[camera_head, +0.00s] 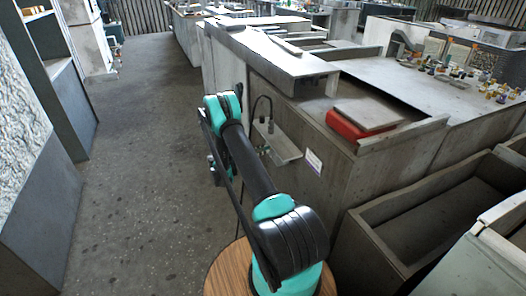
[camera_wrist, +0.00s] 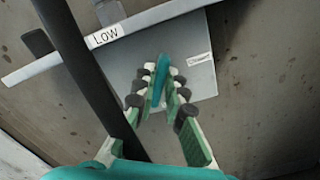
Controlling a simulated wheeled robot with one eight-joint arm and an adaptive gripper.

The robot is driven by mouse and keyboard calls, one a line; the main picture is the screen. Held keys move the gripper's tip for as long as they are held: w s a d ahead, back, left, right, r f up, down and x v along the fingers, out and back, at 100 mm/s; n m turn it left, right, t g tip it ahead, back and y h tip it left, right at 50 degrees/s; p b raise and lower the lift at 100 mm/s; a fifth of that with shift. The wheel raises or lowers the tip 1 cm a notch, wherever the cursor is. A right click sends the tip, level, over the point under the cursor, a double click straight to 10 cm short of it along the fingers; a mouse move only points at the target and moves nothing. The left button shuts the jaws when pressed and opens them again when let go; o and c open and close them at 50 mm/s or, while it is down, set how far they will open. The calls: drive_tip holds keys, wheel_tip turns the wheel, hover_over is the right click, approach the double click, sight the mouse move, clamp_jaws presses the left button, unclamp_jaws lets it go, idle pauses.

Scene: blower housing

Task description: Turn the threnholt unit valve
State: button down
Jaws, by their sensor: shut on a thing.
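In the wrist view, my gripper (camera_wrist: 162,78) has its green, ribbed fingers closed around a narrow teal-blue handle (camera_wrist: 157,92), which I take to be the valve's lever. The handle stands in front of a grey plate (camera_wrist: 203,84) with a small white label (camera_wrist: 198,59), too small to read surely. A white "LOW" label (camera_wrist: 104,36) sits on a pale bar at upper left. In the head view, a small grey panel (camera_head: 282,146) is on the side of the concrete counter, beside my arm. My gripper's fingers cannot be made out clearly there.
The concrete counter (camera_head: 328,190) and open bins (camera_head: 430,215) bound the right side. Grey floor (camera_head: 140,150) is open to the left. A red box (camera_head: 361,124) sits on the counter.

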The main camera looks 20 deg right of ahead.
drive_tip(key=m, duration=1.1)
drive_tip(key=shift+s+f, duration=0.2)
drive_tip(key=shift+f, duration=0.15)
drive_tip(key=shift+m, duration=0.4)
drive_tip(key=c, duration=1.6)
unclamp_jaws()
drive_tip(key=shift+a, duration=0.1)
drive_tip(key=a, duration=1.2)
drive_tip(key=shift+s, duration=0.2)
